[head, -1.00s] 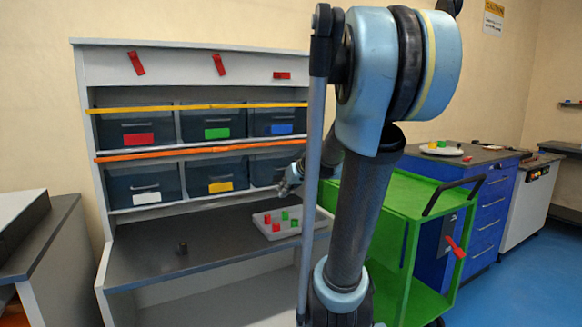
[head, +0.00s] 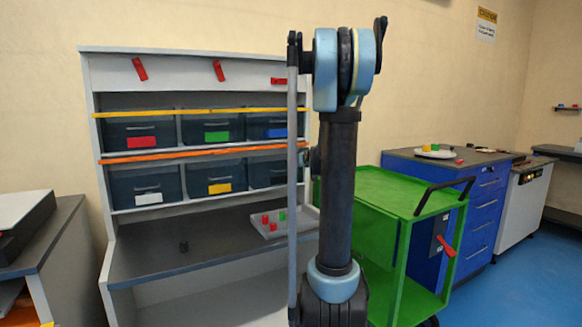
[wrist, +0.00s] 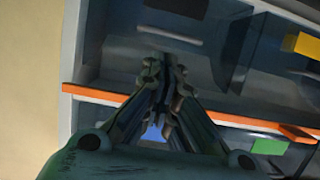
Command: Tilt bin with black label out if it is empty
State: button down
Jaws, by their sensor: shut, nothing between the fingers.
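The bin with the black label (wrist: 178,7) is at the top of the wrist view, which shows the shelf upside down. Its pale handle (wrist: 168,35) lies just beyond my fingertips. In the head view it is the lower right bin (head: 264,173), partly behind my arm, with its label hidden. My gripper (wrist: 163,72) is shut and empty, pointing at the bin's front. I cannot tell if it touches. The bin's inside is not visible, so its contents cannot be told. In the head view my gripper is mostly hidden behind my arm.
Beside it are bins with yellow (head: 220,188) and white (head: 148,198) labels. Red, green and blue labelled bins sit above the orange rail (head: 200,153). A tray (head: 300,229) with coloured blocks lies on the worktop. A green cart (head: 385,190) stands to the right.

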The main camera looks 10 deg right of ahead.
aim_at(282, 165)
jog(key=x, duration=0.8)
jog(key=shift+w+d, duration=0.1)
jog(key=shift+w, duration=0.05)
